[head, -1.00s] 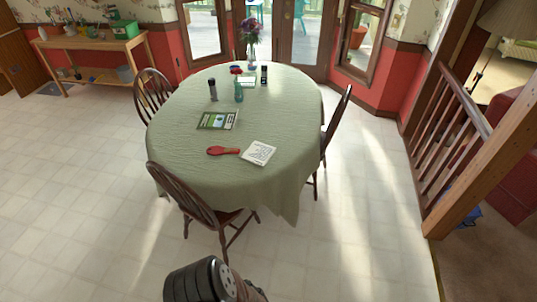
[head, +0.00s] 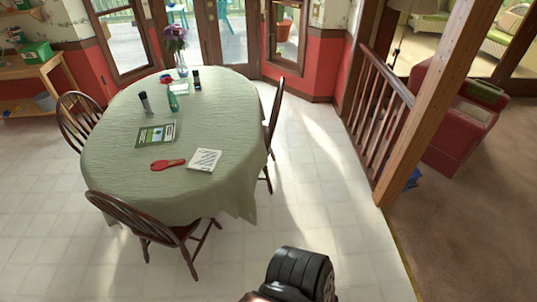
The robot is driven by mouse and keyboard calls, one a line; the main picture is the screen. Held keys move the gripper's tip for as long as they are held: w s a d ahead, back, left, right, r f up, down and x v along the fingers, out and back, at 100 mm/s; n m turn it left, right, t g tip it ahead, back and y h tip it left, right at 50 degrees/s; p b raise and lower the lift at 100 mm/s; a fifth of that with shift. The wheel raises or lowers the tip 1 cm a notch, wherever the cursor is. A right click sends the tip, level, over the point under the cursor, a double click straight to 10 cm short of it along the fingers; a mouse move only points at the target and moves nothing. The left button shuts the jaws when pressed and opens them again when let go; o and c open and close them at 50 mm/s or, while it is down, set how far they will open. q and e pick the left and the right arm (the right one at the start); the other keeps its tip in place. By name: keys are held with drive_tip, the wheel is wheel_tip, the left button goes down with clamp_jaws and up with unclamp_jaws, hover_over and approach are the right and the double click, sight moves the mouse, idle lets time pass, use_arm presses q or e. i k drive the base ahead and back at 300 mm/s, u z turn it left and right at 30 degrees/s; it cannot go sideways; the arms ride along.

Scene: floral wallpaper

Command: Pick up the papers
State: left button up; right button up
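A white paper with dark print (head: 204,160) lies flat on the round-ended table near its front right edge. A dark-bordered sheet or booklet with a green and white face (head: 156,135) lies farther back and to the left. Both rest on the pale green tablecloth (head: 130,190) and stand apart from each other. Neither of my grippers is in view. Only a dark, rounded part of my own arm shows at the bottom of the head view, well away from the table.
A red spoon-shaped item (head: 168,164) lies beside the white paper. Bottles and a flower vase (head: 181,64) stand at the table's far end. Dark chairs (head: 150,228) surround the table. A wooden post and railing (head: 380,105) stand right. Tiled floor between is clear.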

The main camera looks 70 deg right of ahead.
sight(204, 159)
drive_tip(key=z, duration=1.75)
drive_tip(key=i, duration=0.5)
drive_tip(key=u, duration=0.7)
